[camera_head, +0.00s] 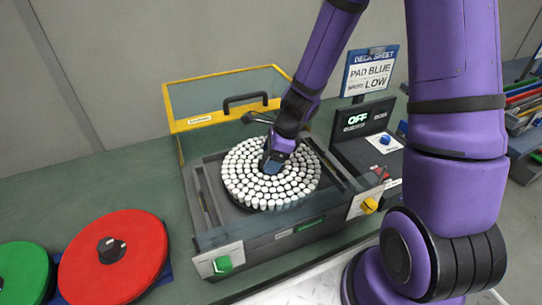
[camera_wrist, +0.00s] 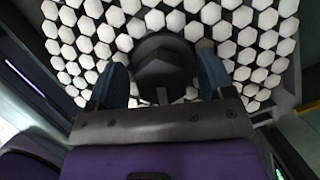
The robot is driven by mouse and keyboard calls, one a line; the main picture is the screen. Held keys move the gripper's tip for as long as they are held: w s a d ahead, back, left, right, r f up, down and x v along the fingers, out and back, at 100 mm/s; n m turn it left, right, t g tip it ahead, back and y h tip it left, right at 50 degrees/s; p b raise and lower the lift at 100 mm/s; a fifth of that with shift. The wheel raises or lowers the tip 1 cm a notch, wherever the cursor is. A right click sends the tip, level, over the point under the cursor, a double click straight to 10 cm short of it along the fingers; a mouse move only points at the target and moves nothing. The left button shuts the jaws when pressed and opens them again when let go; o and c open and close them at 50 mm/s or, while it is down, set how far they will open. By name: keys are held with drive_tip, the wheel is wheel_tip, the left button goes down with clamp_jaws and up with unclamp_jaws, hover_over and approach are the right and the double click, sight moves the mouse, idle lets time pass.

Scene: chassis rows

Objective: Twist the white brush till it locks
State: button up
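The white brush (camera_head: 240,180) is a round disc of white bristle tufts with a dark centre. It lies in the grey deck machine (camera_head: 270,233). My gripper (camera_head: 274,160) points down at its centre and hides most of the hub in the head view. In the wrist view, the brush (camera_wrist: 100,30) fills the background. The dark hub (camera_wrist: 165,58) lies between the two blue-grey fingers of my gripper (camera_wrist: 164,75), one on each side. The fingers are apart; whether they press on the hub is unclear. The display (camera_head: 358,120) reads OFF.
A yellow-framed clear lid (camera_head: 220,120) stands raised behind the brush. The machine has a green knob (camera_head: 222,264), a yellow knob (camera_head: 369,205) and a blue button (camera_head: 385,139). A sign (camera_head: 370,72) reads PAD BLUE, LOW. Red (camera_head: 115,262) and green (camera_head: 22,270) discs lie left.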

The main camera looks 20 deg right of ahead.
drive_tip(key=v, duration=1)
drive_tip(key=shift+r, duration=0.4)
drive_tip(key=shift+d, duration=0.1)
idle(0.3)
drive_tip(key=s+d+r+n+t+h, duration=0.3)
drive_tip(key=s+r+n+h, duration=0.1)
drive_tip(key=s+r+n, duration=1.5)
drive_tip(key=r+n, duration=0.2)
drive_tip(key=n, duration=0.1)
drive_tip(key=shift+s+t, duration=0.25)
drive_tip(key=shift+t, duration=0.05)
